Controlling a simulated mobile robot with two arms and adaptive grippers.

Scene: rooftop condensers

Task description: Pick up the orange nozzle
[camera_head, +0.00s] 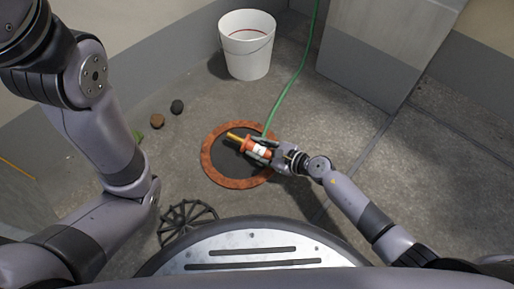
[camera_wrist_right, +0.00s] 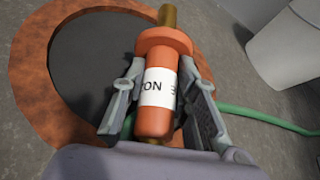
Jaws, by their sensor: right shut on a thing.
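The orange nozzle (camera_head: 256,149) has a brass tip and a white label with dark letters. In the head view it is over the rust-coloured ring, its tip pointing left. My right gripper (camera_head: 262,150) is shut on it. In the right wrist view the nozzle (camera_wrist_right: 158,88) lies between the two fingers of my right gripper (camera_wrist_right: 160,95), with its brass tip toward the top. A green hose (camera_wrist_right: 262,116) runs off to the right from behind the gripper. My left arm is in the head view at the left, but its gripper does not show.
A rust-coloured ring (camera_head: 214,171) with a dark centre lies on the concrete floor. A white bucket (camera_head: 247,52) stands at the back, near a grey block (camera_head: 375,60).

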